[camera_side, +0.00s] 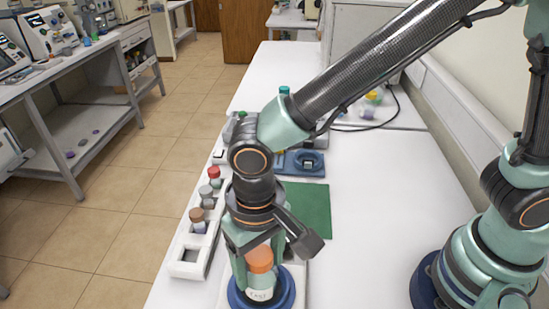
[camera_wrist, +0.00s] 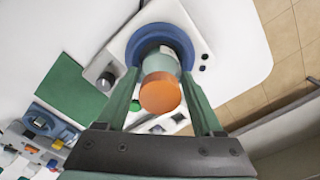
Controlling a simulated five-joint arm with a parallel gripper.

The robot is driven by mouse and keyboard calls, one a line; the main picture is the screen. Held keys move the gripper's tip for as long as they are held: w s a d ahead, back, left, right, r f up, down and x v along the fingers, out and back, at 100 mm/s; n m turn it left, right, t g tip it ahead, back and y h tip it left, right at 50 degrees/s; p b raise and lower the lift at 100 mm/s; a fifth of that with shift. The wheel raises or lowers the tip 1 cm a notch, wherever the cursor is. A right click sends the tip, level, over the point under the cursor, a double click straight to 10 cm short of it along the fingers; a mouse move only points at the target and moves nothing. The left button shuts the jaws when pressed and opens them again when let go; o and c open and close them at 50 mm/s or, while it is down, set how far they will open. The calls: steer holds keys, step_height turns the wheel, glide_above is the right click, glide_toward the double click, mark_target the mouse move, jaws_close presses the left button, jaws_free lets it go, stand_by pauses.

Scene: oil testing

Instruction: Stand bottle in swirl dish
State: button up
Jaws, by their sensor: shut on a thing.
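The bottle has an orange cap (camera_side: 260,259) and a pale body with a printed label (camera_side: 260,295). My gripper (camera_side: 258,268) is shut on it from above, holding it roughly upright. In the wrist view, my gripper (camera_wrist: 164,98) has a finger on either side of the bottle (camera_wrist: 160,92). The swirl dish is a round blue dish (camera_side: 234,294) on a white unit. In the wrist view the blue dish (camera_wrist: 180,38) surrounds the bottle's lower end. I cannot tell whether the bottle's base touches the dish floor.
The white unit (camera_wrist: 232,50) has a grey knob (camera_wrist: 105,80) and dark buttons. A white rack (camera_side: 185,268) on the left holds several capped bottles and has an empty front slot. A green mat (camera_side: 310,205) lies behind. A blue holder (camera_side: 310,162) stands farther back. The right table is clear.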

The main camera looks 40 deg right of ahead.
steer(key=o, duration=1.5)
steer(key=shift+f, duration=0.1)
step_height(320, 180, up, 12)
steer(key=shift+f, duration=0.15)
steer(key=shift+r, duration=0.25)
steer(key=shift+w+d+r+t, duration=0.3)
steer(key=shift+w+d+t, duration=0.6)
steer(key=shift+d, duration=3.75)
steer(key=shift+w+d+r+t, duration=0.35)
steer(key=shift+w+d+t, duration=0.5)
steer(key=shift+d, duration=3.85)
steer(key=shift+w+d+r+t, duration=0.3)
steer(key=shift+w+d+t, duration=0.55)
steer(key=shift+d, duration=3.8)
steer(key=shift+s, duration=0.2)
